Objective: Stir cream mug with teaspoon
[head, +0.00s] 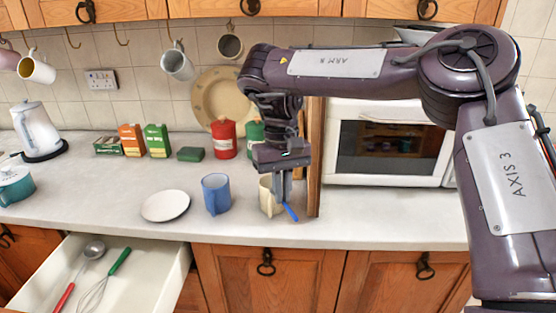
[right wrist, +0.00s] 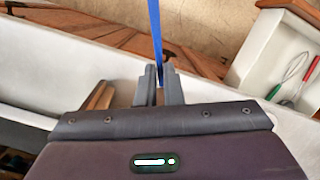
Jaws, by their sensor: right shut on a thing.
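The cream mug (head: 265,197) stands on the counter near its front edge, partly hidden behind my right gripper. My right gripper (head: 283,198) points down at the mug's right side and is shut on a blue handle (head: 291,212), which I take to be the teaspoon's. The handle slants down and right from the fingers in the head view. In the right wrist view the blue handle (right wrist: 155,35) extends up from between the fingertips (right wrist: 158,82). The spoon's bowl is hidden, so I cannot tell whether it is in the mug. My left gripper is not in view.
A blue mug (head: 216,194) and a white plate (head: 165,206) stand left of the cream mug. A wooden panel (head: 314,150) rises close to its right, beside a microwave (head: 388,143). An open drawer (head: 150,270) holds a whisk (head: 97,290) and a ladle (head: 92,252).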

